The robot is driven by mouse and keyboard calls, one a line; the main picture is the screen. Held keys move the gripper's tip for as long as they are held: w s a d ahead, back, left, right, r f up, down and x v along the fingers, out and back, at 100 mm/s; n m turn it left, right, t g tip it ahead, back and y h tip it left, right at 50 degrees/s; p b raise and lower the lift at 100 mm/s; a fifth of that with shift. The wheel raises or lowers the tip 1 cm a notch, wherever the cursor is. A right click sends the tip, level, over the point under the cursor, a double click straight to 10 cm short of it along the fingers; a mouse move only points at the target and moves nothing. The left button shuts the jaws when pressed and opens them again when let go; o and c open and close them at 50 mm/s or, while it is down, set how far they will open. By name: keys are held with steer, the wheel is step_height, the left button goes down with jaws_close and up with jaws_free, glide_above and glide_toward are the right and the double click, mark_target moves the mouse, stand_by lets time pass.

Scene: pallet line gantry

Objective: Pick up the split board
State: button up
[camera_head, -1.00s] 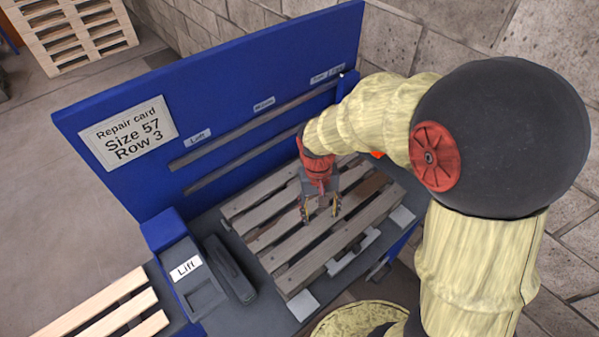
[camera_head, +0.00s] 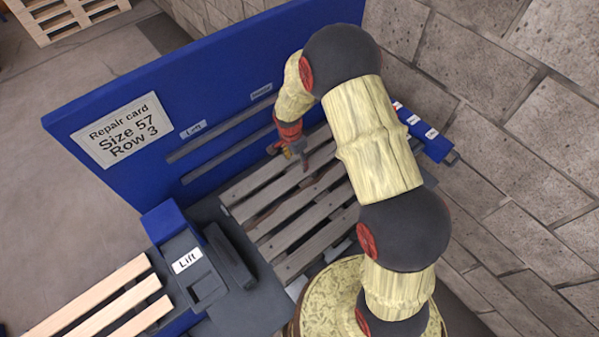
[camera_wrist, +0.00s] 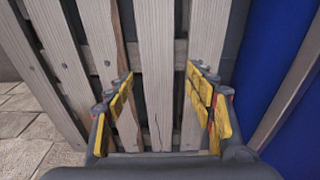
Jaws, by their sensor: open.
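A grey wooden pallet (camera_head: 290,215) lies on the bench in front of the blue panel. In the wrist view, one slat left of centre (camera_wrist: 103,50) has a ragged brown strip along its right edge and looks split. The slat beside it (camera_wrist: 157,60) shows a thin dark line near its lower end; I cannot tell whether this is a crack. My gripper (camera_head: 297,158) is over the pallet's far edge, near the blue panel. It is open and empty, with its yellow-padded fingers (camera_wrist: 162,88) on either side of the middle slat. Whether the fingertips touch wood is unclear.
The blue panel (camera_head: 100,95) with a repair card (camera_head: 122,130) and dark rails stands close behind my gripper. A Lift box (camera_head: 190,265) and a pale pallet (camera_head: 105,305) are at the left. My arm hides the pallet's right side.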

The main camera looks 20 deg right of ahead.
mark_target(300, 172)
steer(key=shift+s+d+f+p, duration=0.1)
steer(key=shift+f+p, duration=0.1)
steer(key=shift+f, duration=1.05)
steer(key=shift+w+d+f+p, duration=0.1)
steer(key=shift+d+f+p, duration=0.05)
steer(key=shift+f, duration=1.15)
steer(key=shift+s+d+f+p, duration=0.1)
steer(key=shift+f+p, duration=0.1)
steer(key=shift+f, duration=1.05)
steer(key=c, duration=0.4)
steer(key=c, duration=0.7)
steer(key=shift+c, duration=0.2)
